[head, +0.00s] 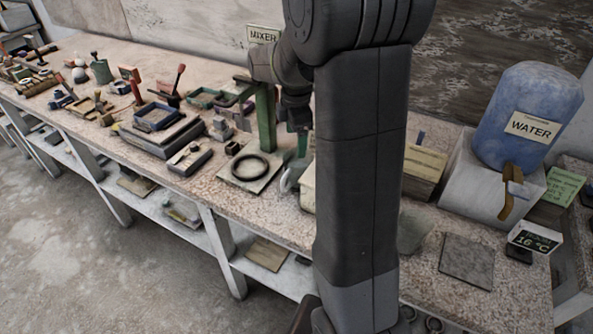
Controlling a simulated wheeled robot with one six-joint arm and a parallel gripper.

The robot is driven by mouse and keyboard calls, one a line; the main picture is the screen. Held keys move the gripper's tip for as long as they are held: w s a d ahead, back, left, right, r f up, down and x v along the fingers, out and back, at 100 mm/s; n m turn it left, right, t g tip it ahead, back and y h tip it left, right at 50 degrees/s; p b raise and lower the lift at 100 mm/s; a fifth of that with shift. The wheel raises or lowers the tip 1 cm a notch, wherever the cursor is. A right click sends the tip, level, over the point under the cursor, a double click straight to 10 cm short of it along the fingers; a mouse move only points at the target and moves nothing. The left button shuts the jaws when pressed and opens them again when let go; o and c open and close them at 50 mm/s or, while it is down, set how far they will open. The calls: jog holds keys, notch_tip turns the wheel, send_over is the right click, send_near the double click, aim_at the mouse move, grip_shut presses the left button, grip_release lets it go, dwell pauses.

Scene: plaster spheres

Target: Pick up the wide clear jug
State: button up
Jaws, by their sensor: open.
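My own large dark arm link runs down the middle of the head view and hides part of the bench. My gripper (296,122) is small and dark, left of this link, above the bench near the green post (266,118). It is open, and its fingertips are partly hidden. I see nothing between them. I cannot pick out the wide clear jug for sure. A pale grey-green, see-through-looking shape (412,232) shows at the right edge of my arm link and may be part of it. The rest of that shape is hidden.
A blue water container (528,112) stands on a pale block at the right. A flat grey tile (467,260) lies in front of it, with a temperature display (534,238) beside. A black ring (250,167) lies by the green post. Tools and trays crowd the left bench.

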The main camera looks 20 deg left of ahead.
aim_at(297, 164)
jog(key=f, duration=1)
jog(key=shift+w+f+p, duration=0.3)
jog(key=shift+w, duration=0.1)
jog(key=shift+c, duration=0.4)
jog(key=c, duration=0.7)
